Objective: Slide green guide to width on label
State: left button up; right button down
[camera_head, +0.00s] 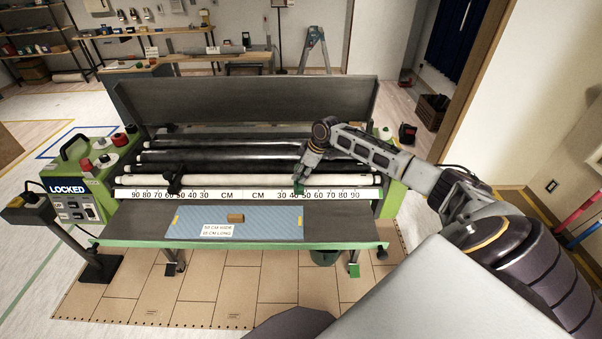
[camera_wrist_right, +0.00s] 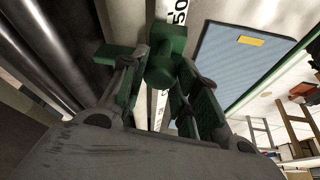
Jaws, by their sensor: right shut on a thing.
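The green guide (camera_head: 300,188) sits on the white ruler bar (camera_head: 240,194) of the paster, right of centre, near the 40 and 50 marks of the right-hand scale. My right gripper (camera_head: 302,177) reaches down to it from above and is shut on it. In the right wrist view the guide's green knob (camera_wrist_right: 166,62) is between the fingers, with a 50 printed on the scale close by. The white label (camera_head: 218,230) lies on the blue patterned sheet (camera_head: 275,222); its small print appears to read 50 cm wide. My left gripper is not in view.
A brown block (camera_head: 236,218) rests on the sheet. The green control box (camera_head: 75,185) at left reads LOCKED. The bar between the guides is clear.

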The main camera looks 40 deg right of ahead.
jog(key=shift+s+d, duration=0.1)
jog(key=shift+d, duration=0.05)
jog(key=s+d+p, duration=0.1)
jog(key=d, duration=0.1)
jog(key=s+d+p, duration=0.1)
jog(key=d, duration=0.1)
jog(key=shift+s, duration=0.4)
jog(key=c, duration=1.1)
grip_release()
jog(key=shift+a, duration=0.1)
jog(key=shift+r, duration=0.1)
jog(key=shift+v, duration=5.9)
